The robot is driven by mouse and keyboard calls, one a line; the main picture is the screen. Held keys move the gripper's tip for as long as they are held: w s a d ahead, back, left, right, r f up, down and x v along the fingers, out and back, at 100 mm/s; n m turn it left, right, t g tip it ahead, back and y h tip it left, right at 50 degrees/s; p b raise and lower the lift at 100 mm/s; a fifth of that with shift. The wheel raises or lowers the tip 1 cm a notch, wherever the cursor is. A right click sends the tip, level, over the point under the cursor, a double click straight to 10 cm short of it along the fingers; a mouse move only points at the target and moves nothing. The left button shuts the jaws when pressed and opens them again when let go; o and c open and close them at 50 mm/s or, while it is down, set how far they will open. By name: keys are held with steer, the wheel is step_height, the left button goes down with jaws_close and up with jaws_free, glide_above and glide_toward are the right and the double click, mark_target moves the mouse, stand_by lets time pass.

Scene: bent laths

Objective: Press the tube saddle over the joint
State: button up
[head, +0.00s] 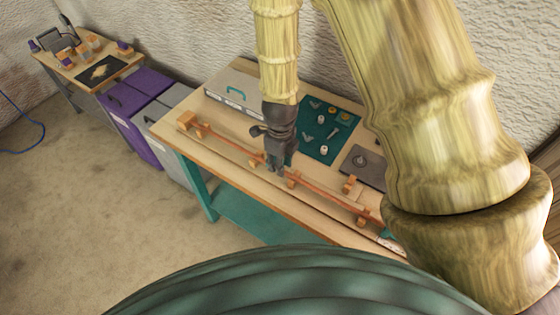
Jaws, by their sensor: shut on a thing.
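A thin reddish-brown lath or tube (326,192) runs lengthwise along the front of the workbench, resting in several small wooden blocks. My gripper (274,168) points down at the lath, left of the middle of the bench. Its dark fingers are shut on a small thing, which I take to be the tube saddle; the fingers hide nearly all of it. The fingertips are at or just above the lath; I cannot tell whether they touch. The joint cannot be made out and may lie under the fingers.
On the workbench (172,138), a grey case with a teal handle (233,88), a teal mat (318,150) with small parts and a dark grey plate (366,170) lie behind the lath. Purple (128,134) and grey bins stand left. My arm covers the right side.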

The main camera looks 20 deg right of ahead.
steer(key=shift+f, duration=0.85)
stand_by(0.7)
steer(key=o, duration=0.9)
steer(key=shift+r, duration=0.15)
steer(key=shift+r+p, duration=3.15)
steer(key=shift+r, duration=0.25)
